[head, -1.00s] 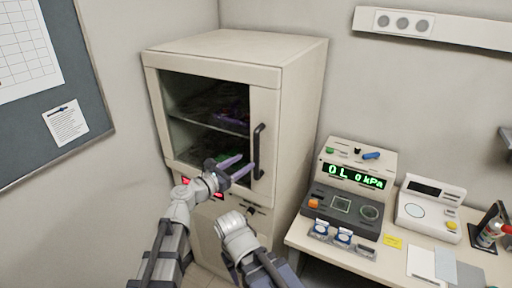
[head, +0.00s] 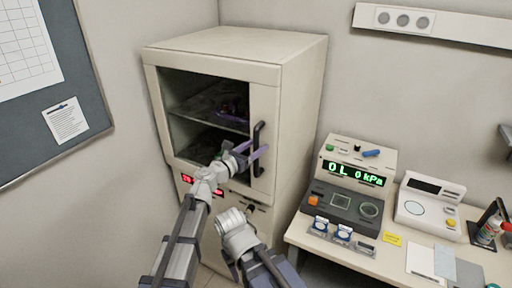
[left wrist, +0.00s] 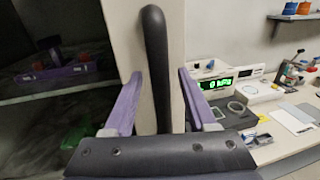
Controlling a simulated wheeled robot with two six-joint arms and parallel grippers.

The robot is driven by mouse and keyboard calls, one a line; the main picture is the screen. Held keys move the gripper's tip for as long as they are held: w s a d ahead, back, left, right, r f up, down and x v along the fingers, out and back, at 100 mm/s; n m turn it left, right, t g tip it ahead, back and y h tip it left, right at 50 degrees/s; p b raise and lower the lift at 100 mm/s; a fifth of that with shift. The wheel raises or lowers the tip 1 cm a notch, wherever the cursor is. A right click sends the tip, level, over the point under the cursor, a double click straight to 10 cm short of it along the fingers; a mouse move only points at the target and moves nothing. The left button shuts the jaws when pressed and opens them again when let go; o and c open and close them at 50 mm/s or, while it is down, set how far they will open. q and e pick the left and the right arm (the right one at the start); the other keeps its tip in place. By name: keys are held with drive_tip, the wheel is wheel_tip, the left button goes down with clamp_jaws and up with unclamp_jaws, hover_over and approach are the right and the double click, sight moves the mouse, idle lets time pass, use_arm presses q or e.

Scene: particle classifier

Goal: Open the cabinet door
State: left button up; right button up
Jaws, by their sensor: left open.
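The cabinet (head: 300,105) is a tall beige box in the corner. Its door (head: 262,98) has a dark window and looks closed. A dark vertical handle (head: 258,165) is on the door's right side; it also shows upright in the left wrist view (left wrist: 156,60). My left gripper (head: 257,150) is open at the handle, with its purple fingers on either side of it in the left wrist view (left wrist: 158,90). I cannot tell whether either finger touches the handle.
A desk (head: 300,232) to the right holds a pressure device (head: 345,190) with a green display and a white instrument (head: 430,205). Shelves with small items show behind the door window. A board (head: 55,90) hangs on the left wall.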

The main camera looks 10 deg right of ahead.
use_arm(q)
clamp_jaws()
idle(0.5)
idle(1.0)
